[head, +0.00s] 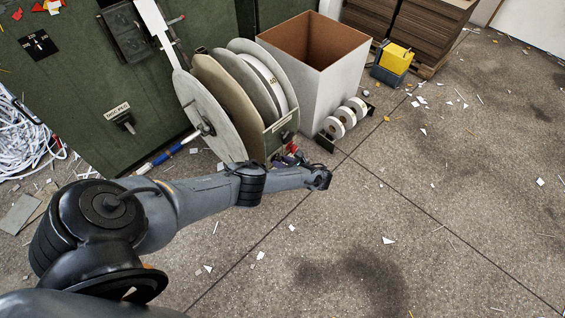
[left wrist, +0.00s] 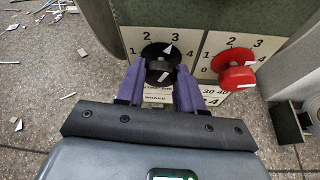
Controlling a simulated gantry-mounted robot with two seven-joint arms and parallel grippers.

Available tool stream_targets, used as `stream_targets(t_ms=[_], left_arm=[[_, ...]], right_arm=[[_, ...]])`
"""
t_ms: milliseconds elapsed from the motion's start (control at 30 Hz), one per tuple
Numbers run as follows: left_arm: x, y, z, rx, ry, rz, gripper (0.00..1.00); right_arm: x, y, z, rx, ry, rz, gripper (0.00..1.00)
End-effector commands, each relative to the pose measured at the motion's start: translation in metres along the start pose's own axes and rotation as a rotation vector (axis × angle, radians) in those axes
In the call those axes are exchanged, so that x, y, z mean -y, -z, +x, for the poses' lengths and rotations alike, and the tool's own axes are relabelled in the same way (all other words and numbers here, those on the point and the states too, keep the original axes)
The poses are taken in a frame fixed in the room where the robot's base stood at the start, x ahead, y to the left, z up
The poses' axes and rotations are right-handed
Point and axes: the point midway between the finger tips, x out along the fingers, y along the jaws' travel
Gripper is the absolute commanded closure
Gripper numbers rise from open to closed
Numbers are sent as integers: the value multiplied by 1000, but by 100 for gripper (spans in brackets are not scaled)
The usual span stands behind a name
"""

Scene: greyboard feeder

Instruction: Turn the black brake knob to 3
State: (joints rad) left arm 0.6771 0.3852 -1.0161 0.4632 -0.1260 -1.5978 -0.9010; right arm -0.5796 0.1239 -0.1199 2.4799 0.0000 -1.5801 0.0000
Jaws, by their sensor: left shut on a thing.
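The black brake knob (left wrist: 152,52) is on a white dial plate marked 1 to 4 in the left wrist view. Its white pointer mark leans up and right, towards the 3. My left gripper (left wrist: 161,74) has its purple fingers on both sides of the knob's grip and is shut on it. In the head view my left arm reaches right to the feeder's end panel, where the black knob cannot be made out. My right gripper is in neither view.
A red knob (left wrist: 236,70) on its own dial sits close right of the black one. In the head view, large reels (head: 205,115) stand behind my arm, with an open grey bin (head: 300,80) and small white rolls (head: 346,117) beyond. The floor at right is mostly clear apart from scraps.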

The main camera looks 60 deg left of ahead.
Motion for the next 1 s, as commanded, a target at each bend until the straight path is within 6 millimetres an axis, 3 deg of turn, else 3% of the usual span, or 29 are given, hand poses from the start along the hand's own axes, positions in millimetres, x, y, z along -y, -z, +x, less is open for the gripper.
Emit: stream_targets(t_ms=[67, 100, 233, 667, 1000], left_arm=[[0, 0, 0, -1, 1, 0, 94], [0, 0, 0, -1, 1, -1, 59], [0, 0, 0, -1, 1, -1, 39], [0, -1, -8, -1, 1, 0, 38], [0, -2, -62, -2, 3, -1, 38]], right_arm=[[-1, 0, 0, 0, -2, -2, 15], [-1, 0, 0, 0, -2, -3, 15], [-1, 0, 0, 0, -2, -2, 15], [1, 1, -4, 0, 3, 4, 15], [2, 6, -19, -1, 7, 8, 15]])
